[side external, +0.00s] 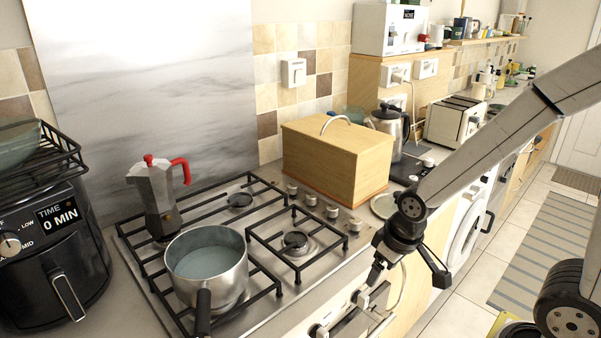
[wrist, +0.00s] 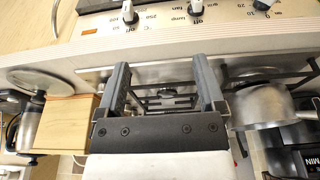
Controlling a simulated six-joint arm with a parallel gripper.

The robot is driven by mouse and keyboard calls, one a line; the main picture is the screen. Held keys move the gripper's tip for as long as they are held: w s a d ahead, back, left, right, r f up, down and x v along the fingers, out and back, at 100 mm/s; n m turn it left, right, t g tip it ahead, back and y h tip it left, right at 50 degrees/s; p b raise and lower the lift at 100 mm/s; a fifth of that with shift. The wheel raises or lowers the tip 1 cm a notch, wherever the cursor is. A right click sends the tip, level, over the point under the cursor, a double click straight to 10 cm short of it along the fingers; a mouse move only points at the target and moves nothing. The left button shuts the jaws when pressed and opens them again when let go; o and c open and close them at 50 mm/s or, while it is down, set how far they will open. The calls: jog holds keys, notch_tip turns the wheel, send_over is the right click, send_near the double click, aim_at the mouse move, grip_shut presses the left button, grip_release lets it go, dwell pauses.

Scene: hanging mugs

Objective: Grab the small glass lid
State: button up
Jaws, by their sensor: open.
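A round, pale disc with a grey rim, which looks like the small glass lid (side external: 383,205), lies flat on the counter at the near right corner of the wooden box. It also shows at the left edge of the wrist view (wrist: 38,80), well to the side of my fingers. My gripper (side external: 408,272) is open and empty, in front of the counter edge and lower in the picture than the lid. In the wrist view my two fingers (wrist: 161,64) are spread apart, with the oven front and hob beyond them and nothing between them held.
The wooden box (side external: 335,160) stands behind the lid, with a kettle (side external: 390,128) to its right. The gas hob (side external: 262,310) holds a saucepan (side external: 205,262) and a moka pot (side external: 155,195). A toaster (side external: 456,121) stands farther right. The oven front knobs (wrist: 195,12) face my fingers.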

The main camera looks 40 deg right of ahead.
jog(key=shift+o, duration=0.3)
jog(key=w+d+t+h, duration=0.2)
jog(key=w+d+t, duration=0.2)
jog(key=w+d, duration=0.65)
jog(key=t, duration=0.4)
send_near(399, 193)
jog(key=shift+m, duration=0.3)
jog(key=w+a, duration=0.1)
jog(key=a, duration=0.1)
jog(key=w+a, duration=0.3)
jog(key=a, duration=0.1)
jog(key=shift+w+a+f, duration=0.1)
jog(key=shift+w+f, duration=0.2)
jog(key=shift+w, duration=0.1)
jog(key=s+d+t, duration=0.1)
jog(key=d, duration=0.1)
jog(key=s+d+f+t+y, duration=0.1)
jog(key=d, duration=0.2)
jog(key=s+d+f+y, duration=0.1)
jog(key=d, duration=0.1)
jog(key=shift+s+d+f+n+t, duration=0.1)
jog(key=shift+s+d+n+t, duration=0.1)
jog(key=shift+s+n+t, duration=0.2)
jog(key=shift+s+d, duration=0.15)
jog(key=shift+d, duration=0.05)
jog(key=shift+x, duration=3.95)
jog(key=shift+f, duration=0.15)
